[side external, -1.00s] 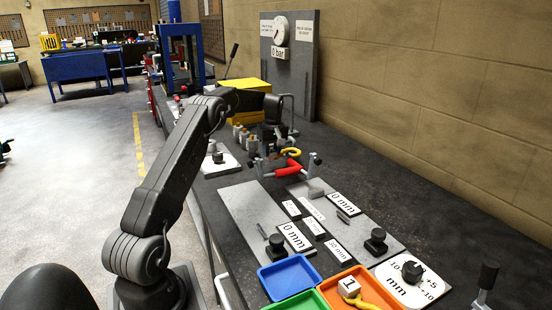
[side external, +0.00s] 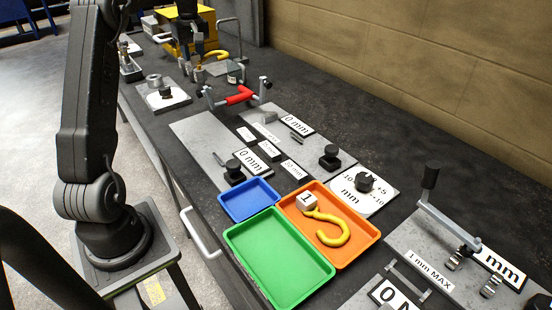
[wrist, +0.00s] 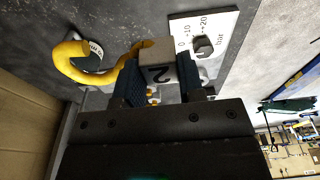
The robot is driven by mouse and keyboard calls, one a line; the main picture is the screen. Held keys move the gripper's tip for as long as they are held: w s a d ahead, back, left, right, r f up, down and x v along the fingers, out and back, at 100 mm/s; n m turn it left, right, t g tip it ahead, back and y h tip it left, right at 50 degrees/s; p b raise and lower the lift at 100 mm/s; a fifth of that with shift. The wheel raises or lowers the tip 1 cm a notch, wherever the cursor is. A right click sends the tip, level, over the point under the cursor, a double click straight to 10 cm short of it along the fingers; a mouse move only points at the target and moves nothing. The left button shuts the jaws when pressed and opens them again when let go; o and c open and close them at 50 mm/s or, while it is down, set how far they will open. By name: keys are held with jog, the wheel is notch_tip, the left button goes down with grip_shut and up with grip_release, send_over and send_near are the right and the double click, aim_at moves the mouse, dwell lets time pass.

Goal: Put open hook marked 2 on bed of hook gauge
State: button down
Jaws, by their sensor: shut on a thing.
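My gripper (wrist: 160,88) is shut on the cube end of the open hook marked 2 (wrist: 157,73). A grey plate assembly with a red handle (side external: 240,95) and "0 mm" displays (side external: 252,161) lies nearer the camera, apart from the hook. Which fixture is the hook gauge is not clear.
A yellow hook with a cube marked 1 (side external: 330,232) lies in the orange tray (side external: 362,250). Empty blue (side external: 248,200) and green (side external: 280,260) trays adjoin it. A "1 mm MAX" fixture with a lever (side external: 430,178) stands at the lower right. A dial plate (wrist: 215,38) is close to my gripper.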

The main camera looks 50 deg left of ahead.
jog(key=w+d+r, duration=0.2)
jog(key=d+r, duration=0.4)
jog(key=d, duration=0.2)
jog(key=d+f+m, duration=0.5)
jog(key=d+m, duration=0.1)
jog(key=d, duration=0.4)
jog(key=d+f+m+t+h, duration=0.1)
jog(key=d+f+m, duration=0.5)
jog(key=d, duration=0.5)
jog(key=d+f+m, duration=0.6)
jog(key=d, duration=0.4)
jog(key=shift+w+d, duration=0.15)
jog(key=shift+w, duration=0.25)
